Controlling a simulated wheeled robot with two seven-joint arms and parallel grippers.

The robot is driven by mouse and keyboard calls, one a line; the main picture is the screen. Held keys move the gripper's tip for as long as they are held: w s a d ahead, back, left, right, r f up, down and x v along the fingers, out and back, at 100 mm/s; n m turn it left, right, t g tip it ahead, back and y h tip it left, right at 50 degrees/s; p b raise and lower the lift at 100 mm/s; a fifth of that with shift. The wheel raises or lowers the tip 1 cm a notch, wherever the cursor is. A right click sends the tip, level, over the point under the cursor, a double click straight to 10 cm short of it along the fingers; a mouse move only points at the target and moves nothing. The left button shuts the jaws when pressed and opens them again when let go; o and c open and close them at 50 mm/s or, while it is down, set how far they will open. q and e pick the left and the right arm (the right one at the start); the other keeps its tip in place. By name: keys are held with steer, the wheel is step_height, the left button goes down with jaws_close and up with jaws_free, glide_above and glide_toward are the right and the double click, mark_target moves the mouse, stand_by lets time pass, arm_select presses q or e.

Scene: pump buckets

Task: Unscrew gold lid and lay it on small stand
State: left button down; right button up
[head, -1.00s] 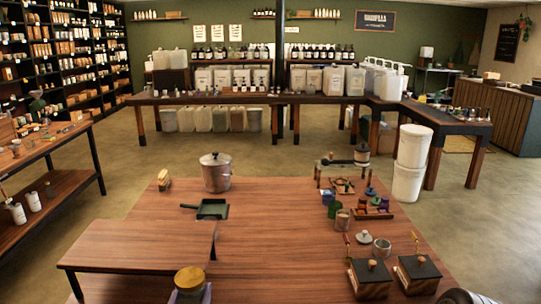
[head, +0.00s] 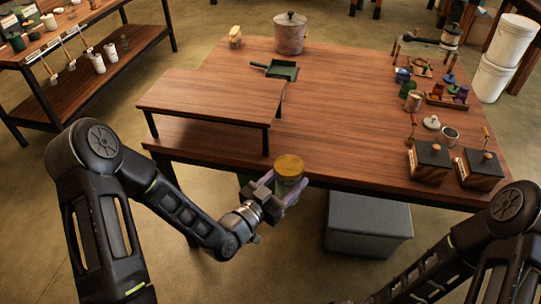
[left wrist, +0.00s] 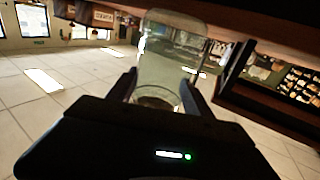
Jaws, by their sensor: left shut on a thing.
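A clear glass jar (head: 288,184) with a gold lid (head: 289,164) on its top is upright in the head view. My left gripper (head: 286,190) is shut around the jar's body, below the lid, at the table's near edge. The left wrist view shows the clear jar (left wrist: 170,60) between the two fingers (left wrist: 160,88); the lid cannot be made out there. The small stand (head: 205,88) is a low wooden platform on the table's left part, with a bare top. My right arm shows at lower right, but its gripper is out of view.
The wooden table (head: 340,110) has a clear middle. Two dark boxes (head: 430,158) and small cups are on the right. A grey bin (head: 368,225) is under the table.

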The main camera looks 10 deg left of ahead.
arm_select(q)
steer(key=s+d+f+m+g+h, duration=0.2)
steer(key=s+d+h, duration=0.1)
steer(key=d, duration=0.2)
steer(key=shift+s+d+f+m+h, duration=0.15)
steer(key=shift+s+m+h, duration=0.15)
steer(key=shift+m+h, duration=0.1)
arm_select(e)
steer(key=shift+c, duration=0.4)
steer(key=w+r+g+h, duration=0.2)
steer(key=w+r, duration=0.5)
steer(key=w, duration=0.5)
steer(key=w+d+r+m+h, duration=0.1)
steer(key=w+r+h, duration=0.15)
steer(key=r, duration=0.45)
steer(key=w+r+m+t+h, duration=0.1)
steer(key=w+r, duration=0.3)
steer(key=r, duration=0.2)
steer(key=w+d+r+m+h, duration=0.1)
steer(key=w+r+h, duration=0.1)
steer(key=w+r, duration=0.35)
steer(key=s+a+r+y, duration=0.1)
steer(key=a+r+y, duration=0.2)
steer(key=a+r, duration=1)
steer(key=shift+s+a+r+n, duration=0.3)
steer(key=shift+a+r, duration=0.05)
steer(key=shift+a, duration=0.1)
